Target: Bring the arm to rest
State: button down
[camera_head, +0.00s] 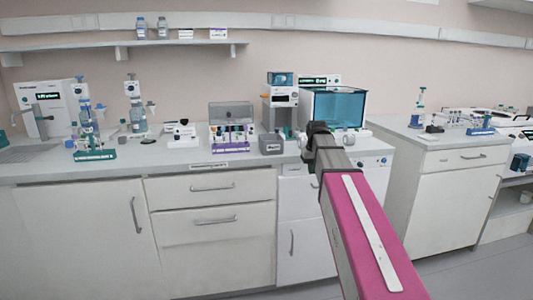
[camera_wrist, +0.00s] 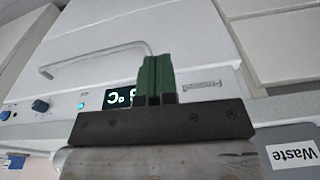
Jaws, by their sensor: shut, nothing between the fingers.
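My gripper (camera_wrist: 156,76) shows in the wrist view as two green fingers pressed together, shut with nothing between them. In the head view my arm reaches forward from the lower right. Its dark end is at the front of the bench, before the box with the teal window (camera_head: 338,105). The fingertips are hard to make out there.
The white bench (camera_head: 40,168) carries a tube rack under a clear cover (camera_head: 231,115), a small grey box (camera_head: 271,144) and stands at the left (camera_head: 88,130). A "Waste" label (camera_wrist: 291,153) shows in the wrist view. A second bench (camera_head: 450,165) stands at the right. Floor shows at lower right.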

jog(key=s+f, duration=1)
jog(key=f, duration=0.5)
jog(key=s+f+m+g, duration=0.1)
jog(key=s+f, duration=1)
jog(key=f, duration=0.4)
jog(key=shift+s+m, duration=0.2)
jog(key=shift+m, duration=0.1)
